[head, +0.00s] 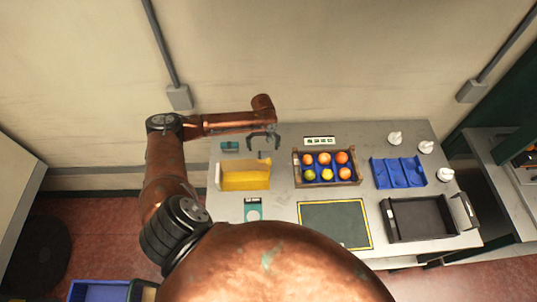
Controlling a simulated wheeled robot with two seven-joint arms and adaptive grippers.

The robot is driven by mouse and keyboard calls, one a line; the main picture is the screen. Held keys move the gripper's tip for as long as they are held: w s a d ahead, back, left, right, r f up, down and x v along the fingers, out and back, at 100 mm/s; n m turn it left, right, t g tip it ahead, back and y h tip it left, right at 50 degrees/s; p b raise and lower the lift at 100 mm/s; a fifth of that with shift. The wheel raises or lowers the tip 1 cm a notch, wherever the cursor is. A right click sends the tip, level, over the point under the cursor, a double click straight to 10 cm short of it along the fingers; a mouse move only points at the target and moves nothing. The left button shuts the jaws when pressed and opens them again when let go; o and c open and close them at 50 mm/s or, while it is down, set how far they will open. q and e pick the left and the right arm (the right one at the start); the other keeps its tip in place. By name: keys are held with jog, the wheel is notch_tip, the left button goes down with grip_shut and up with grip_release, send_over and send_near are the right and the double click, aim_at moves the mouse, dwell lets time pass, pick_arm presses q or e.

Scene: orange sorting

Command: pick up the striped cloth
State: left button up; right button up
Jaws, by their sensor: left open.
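I cannot make out a striped cloth in the head view; my own body covers the front of the table. My left gripper (264,149) is open and appears empty. It hangs over the back left part of the grey table (285,172), above and behind the yellow bin (245,187) in the picture. My right gripper is out of view.
A wooden crate (297,170) holds several oranges and some yellower fruit. A blue tray (398,172), a black tray (420,222) and white bottles (395,138) stand at right. A yellow-edged dark mat (335,222) lies front centre. A teal card (252,205) lies left.

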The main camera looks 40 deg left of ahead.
aim_at(265, 155)
pick_arm(q)
jog(key=shift+w+d+f, duration=0.15)
jog(key=shift+d+f, duration=0.05)
jog(key=shift+d, duration=0.2)
jog(key=shift+f, duration=0.4)
jog(key=f, duration=0.1)
jog(key=f+p, duration=0.1)
jog(key=f, duration=0.3)
jog(key=shift+w+a+p, duration=0.3)
jog(key=shift+a+p, duration=0.05)
jog(key=shift+a+f, duration=0.1)
jog(key=shift+f, duration=0.55)
jog(key=shift+c, duration=0.5)
jog(key=c, duration=1.2)
